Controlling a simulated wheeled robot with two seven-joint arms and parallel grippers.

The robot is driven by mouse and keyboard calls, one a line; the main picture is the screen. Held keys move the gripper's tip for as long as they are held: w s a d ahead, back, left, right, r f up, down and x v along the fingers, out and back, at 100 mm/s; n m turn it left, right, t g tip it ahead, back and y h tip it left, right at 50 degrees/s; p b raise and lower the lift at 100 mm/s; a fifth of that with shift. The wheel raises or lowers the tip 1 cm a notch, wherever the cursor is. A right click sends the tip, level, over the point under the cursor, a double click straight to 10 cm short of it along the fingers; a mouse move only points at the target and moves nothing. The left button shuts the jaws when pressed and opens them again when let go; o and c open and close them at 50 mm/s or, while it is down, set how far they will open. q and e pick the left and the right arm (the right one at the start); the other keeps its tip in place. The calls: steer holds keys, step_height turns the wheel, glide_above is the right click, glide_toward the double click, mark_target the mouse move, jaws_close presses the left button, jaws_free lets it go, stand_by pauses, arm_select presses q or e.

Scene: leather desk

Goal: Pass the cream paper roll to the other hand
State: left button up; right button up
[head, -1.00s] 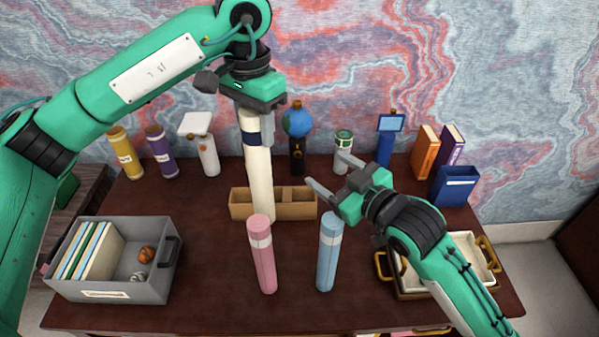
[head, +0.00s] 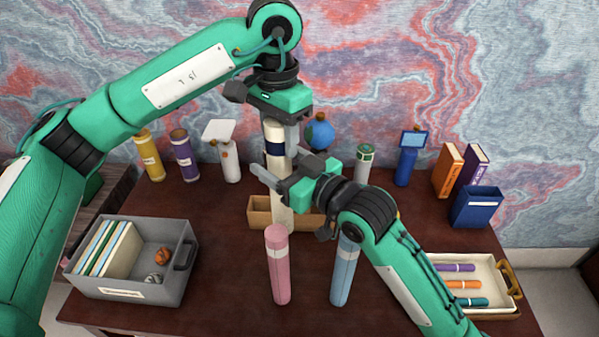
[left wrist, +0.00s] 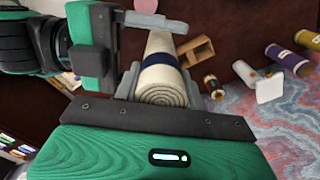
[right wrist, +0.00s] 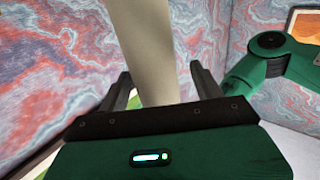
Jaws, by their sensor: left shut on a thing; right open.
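The cream paper roll (head: 281,209) has a dark blue band and hangs upright above the desk. My left gripper (head: 281,122) is shut on its top end; the rolled end (left wrist: 160,88) shows between the fingers in the left wrist view. My right gripper (head: 280,165) is open, at the roll's middle, below the left gripper. In the right wrist view the roll (right wrist: 150,50) passes between the two spread fingers (right wrist: 160,90), with space visible at both sides. Whether either finger touches it cannot be told.
A cardboard divider box (head: 260,214) stands behind the roll's lower end. A pink roll (head: 278,268) and a blue roll (head: 345,273) stand in front. A grey bin (head: 130,285) is at left, a cream tray (head: 493,272) at right. Bottles, a globe and books line the back.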

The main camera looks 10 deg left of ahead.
steer(key=shift+x, duration=1.15)
steer(key=c, duration=1.2)
arm_select(q)
steer(key=o, duration=1.4)
arm_select(e)
steer(key=shift+o, duration=0.2)
arm_select(q)
steer(key=shift+o, duration=0.2)
steer(key=shift+s+d, duration=0.15)
steer(key=r, duration=1.2)
steer(key=shift+w, duration=0.2)
arm_select(e)
steer(key=shift+d, duration=0.1)
arm_select(q)
steer(key=shift+a, duration=0.2)
